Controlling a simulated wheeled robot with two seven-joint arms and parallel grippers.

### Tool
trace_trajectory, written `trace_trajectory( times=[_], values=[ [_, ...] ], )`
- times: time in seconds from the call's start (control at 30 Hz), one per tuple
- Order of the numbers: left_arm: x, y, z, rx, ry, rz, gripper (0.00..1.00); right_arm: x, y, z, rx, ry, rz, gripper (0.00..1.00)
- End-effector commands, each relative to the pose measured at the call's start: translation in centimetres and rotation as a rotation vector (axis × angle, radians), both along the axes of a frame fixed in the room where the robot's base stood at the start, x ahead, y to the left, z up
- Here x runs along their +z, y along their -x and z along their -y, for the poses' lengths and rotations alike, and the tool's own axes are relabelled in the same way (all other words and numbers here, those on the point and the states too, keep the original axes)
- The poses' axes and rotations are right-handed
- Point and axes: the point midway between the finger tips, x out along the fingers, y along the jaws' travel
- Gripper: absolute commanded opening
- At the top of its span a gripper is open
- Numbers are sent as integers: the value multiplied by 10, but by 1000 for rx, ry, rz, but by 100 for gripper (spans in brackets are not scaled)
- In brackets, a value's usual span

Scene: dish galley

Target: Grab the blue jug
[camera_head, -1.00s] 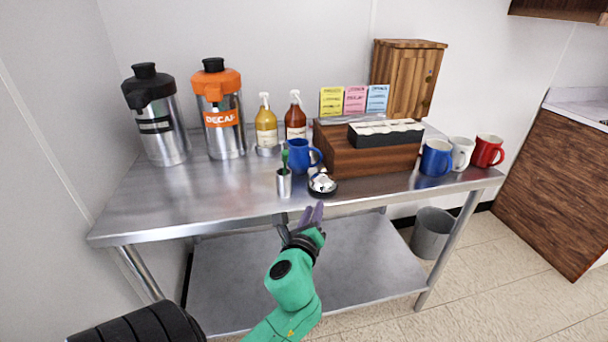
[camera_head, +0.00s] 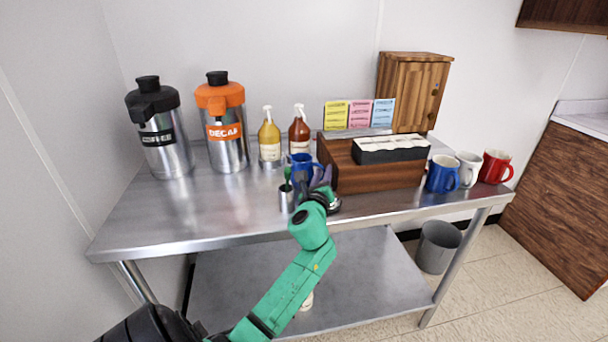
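A blue mug (camera_head: 301,162) stands on the steel table, in front of the syrup bottles and left of the wooden organizer. My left gripper (camera_head: 313,182) is at the mug's front right, its fingers apart, with a purple finger beside the handle side. The fingers partly cover the mug, and I cannot tell whether they touch it. A second blue mug (camera_head: 441,174) stands at the table's right, beside a white mug. My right gripper is not in view.
A steel cup with green stirrers (camera_head: 286,197) stands close left of my gripper. A call bell (camera_head: 333,204) is just right of it. The wooden organizer (camera_head: 350,178) is to the right. Coffee (camera_head: 165,145) and decaf (camera_head: 228,152) dispensers stand left. The table's front left is clear.

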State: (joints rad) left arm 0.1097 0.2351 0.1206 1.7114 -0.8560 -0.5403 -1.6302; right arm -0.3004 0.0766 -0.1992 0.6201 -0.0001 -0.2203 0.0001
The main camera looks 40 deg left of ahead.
Motion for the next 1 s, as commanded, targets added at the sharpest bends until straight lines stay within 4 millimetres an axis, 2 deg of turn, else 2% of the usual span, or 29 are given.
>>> trace_trajectory(
  times=[0.13, 0.2, 1.0],
  values=[
    [0, 0, 0, 0, -1, -1, 27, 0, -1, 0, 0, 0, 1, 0],
    [0, 0, 0, 0, -1, -1, 0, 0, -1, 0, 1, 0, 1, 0],
    [-1, 1, 1, -1, 2, -1, 0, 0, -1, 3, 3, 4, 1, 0]
  ],
)
